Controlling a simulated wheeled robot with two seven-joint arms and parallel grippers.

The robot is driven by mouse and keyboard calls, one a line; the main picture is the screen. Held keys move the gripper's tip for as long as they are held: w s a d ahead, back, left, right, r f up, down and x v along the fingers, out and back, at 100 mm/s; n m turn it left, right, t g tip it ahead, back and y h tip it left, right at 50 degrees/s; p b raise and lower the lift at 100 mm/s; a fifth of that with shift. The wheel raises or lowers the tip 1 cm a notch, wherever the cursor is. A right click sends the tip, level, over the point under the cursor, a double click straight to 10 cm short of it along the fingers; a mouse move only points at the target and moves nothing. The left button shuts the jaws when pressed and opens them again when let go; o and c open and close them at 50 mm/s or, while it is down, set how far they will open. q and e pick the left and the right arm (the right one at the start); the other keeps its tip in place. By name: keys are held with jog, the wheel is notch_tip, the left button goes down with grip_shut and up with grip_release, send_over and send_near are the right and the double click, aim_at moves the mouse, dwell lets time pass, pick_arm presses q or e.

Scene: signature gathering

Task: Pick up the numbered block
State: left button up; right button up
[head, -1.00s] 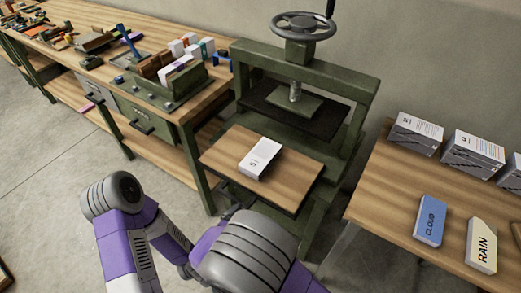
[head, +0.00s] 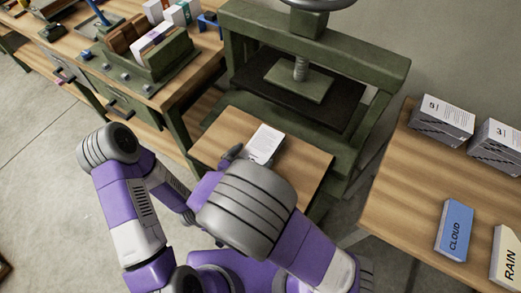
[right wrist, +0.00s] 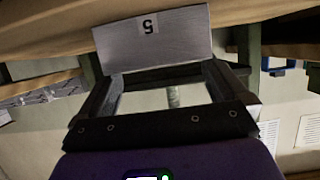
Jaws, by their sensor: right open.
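The numbered block is a white block (head: 265,143) lying on the small wooden table (head: 222,130) in front of the green press. Its printed top shows in the head view, while its lower end is hidden by my arm. In the right wrist view the block (right wrist: 150,38) shows a pale face with an upside-down 5. My right gripper (right wrist: 160,78) is open, its two dark fingers spread and pointing at the block, with nothing between them. In the head view only a dark tip of the right gripper (head: 232,153) shows, at the block's left side. My left gripper is not in view.
The green press (head: 315,50) stands behind the small table. A bench at the left carries a rack (head: 150,65) with several blocks. The right table (head: 400,180) holds grey boxes, a blue CLOUD block (head: 454,231) and a cream RAIN block (head: 507,257).

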aim_at(261, 147)
jog(key=b+x, duration=0.1)
jog(key=x, duration=0.2)
jog(key=shift+w+d, duration=0.1)
jog(key=shift+w, duration=0.2)
jog(key=shift+c, duration=0.2)
jog(key=c, duration=0.9)
